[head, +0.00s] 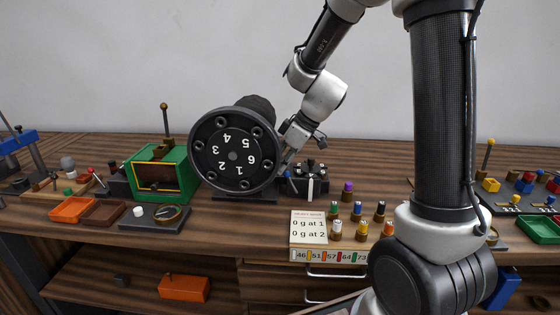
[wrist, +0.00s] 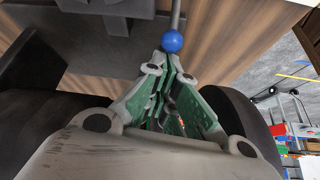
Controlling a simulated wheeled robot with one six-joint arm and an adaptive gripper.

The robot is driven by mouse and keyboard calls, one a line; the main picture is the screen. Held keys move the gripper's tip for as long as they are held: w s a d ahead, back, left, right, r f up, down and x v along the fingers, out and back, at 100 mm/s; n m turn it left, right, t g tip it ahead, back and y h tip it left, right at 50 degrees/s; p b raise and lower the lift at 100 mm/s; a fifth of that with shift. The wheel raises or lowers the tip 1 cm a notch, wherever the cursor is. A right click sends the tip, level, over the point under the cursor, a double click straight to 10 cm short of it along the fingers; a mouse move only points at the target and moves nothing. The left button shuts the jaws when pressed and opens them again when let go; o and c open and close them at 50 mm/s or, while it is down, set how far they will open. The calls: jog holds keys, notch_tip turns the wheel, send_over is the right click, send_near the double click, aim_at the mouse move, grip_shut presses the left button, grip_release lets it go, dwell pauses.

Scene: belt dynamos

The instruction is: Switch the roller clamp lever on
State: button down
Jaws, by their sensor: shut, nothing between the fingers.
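The blue ball knob (wrist: 172,42) tops a thin grey rod in the wrist view, probably the roller clamp lever. My gripper (wrist: 171,62) is shut and empty, its green-lined fingers closed right behind the knob. Whether they touch it I cannot tell. In the head view, my gripper (head: 286,164) reaches down just right of the big black numbered wheel (head: 221,158). A small blue spot, likely the same knob (head: 287,174), shows there below the fingers. The lever's base and its exact tilt are hard to make out.
A green box (head: 179,162) with an upright lever stands left of the wheel. A black block with pale keys (head: 309,182) stands close on the right. Small coloured-top weights (head: 336,231) and a card (head: 308,228) lie in front. Bare wood shows between card and dial scale.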

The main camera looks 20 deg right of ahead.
jog(key=shift+d, duration=0.1)
jog(key=shift+s+d+r+y, duration=0.1)
jog(key=shift+d+r+y, duration=0.1)
jog(key=shift+y, duration=0.2)
jog(key=shift+s+d+r+y, duration=0.1)
jog(key=shift+s+d+y, duration=0.05)
jog(key=shift+d+y, duration=0.15)
jog(key=shift+s+d+r+t+y, duration=0.15)
jog(key=shift+s+d+t+y, duration=0.05)
jog(key=shift+d+t+y, duration=0.4)
jog(key=d+y, duration=0.1)
jog(key=s+d+t+y, duration=0.1)
jog(key=d, duration=0.1)
jog(key=s+d+y, duration=0.1)
jog(key=shift+s+d+r, duration=0.1)
jog(key=shift+d+r, duration=0.05)
jog(key=shift+d, duration=0.25)
jog(key=shift+r, duration=0.85)
